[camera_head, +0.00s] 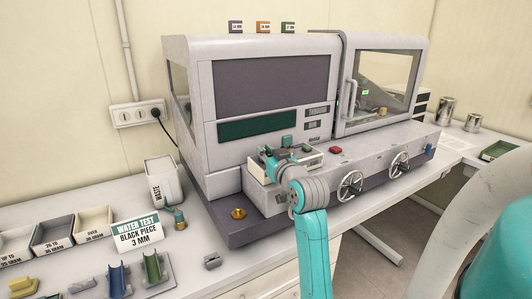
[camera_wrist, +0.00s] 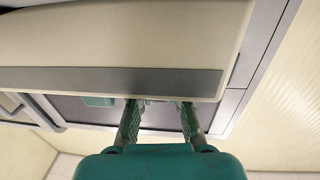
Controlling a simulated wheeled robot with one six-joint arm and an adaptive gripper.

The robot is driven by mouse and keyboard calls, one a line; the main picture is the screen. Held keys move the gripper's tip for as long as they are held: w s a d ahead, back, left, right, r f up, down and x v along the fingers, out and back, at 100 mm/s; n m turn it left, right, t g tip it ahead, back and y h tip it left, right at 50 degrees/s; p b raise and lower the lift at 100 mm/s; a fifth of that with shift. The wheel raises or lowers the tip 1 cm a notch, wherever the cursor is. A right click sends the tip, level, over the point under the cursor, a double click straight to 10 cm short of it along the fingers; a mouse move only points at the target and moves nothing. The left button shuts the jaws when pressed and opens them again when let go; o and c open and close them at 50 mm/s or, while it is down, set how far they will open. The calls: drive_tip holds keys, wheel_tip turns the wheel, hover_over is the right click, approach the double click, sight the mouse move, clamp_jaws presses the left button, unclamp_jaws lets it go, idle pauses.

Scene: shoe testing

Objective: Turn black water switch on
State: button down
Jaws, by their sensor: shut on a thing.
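My gripper (camera_head: 272,158) is at the cream control box (camera_head: 306,162) on the front of the large grey testing machine (camera_head: 270,95). In the wrist view, the two fingers of my gripper (camera_wrist: 160,106) reach the edge of a cream panel (camera_wrist: 130,45) with a grey strip. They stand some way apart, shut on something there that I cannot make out. A green block (camera_wrist: 99,101) shows left of the fingers, apart from them. No black water switch can be told apart; the fingers and arm may hide it.
A sign (camera_head: 137,233) reads "WATER TEST BLACK PIECE 3 MM". A waste bin (camera_head: 162,183), sorting trays (camera_head: 53,233) and small coloured holders (camera_head: 152,268) stand at left. A red button (camera_head: 335,150) and two handwheels (camera_head: 350,186) are right of my arm.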

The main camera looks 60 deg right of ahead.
drive_tip(key=m+g+h, duration=0.4)
drive_tip(key=g, duration=0.1)
drive_tip(key=shift+w+a, duration=0.1)
drive_tip(key=shift+w, duration=0.05)
drive_tip(key=m+g+h, duration=0.1)
drive_tip(key=m+g, duration=0.1)
drive_tip(key=g, duration=0.1)
drive_tip(key=m+g+h, duration=0.1)
drive_tip(key=m+g, duration=0.2)
drive_tip(key=g, duration=0.1)
drive_tip(key=shift+h, duration=0.4)
drive_tip(key=m+g, duration=0.2)
drive_tip(key=g, duration=0.1)
drive_tip(key=m+g, duration=0.2)
drive_tip(key=g, duration=0.1)
drive_tip(key=shift+g, duration=0.3)
drive_tip(key=shift+m+g+y, duration=1.1)
drive_tip(key=shift+m+g, duration=0.6)
drive_tip(key=shift+g, duration=0.6)
drive_tip(key=shift+g+y, duration=0.3)
drive_tip(key=shift+g, duration=0.1)
drive_tip(key=c, duration=1.1)
unclamp_jaws()
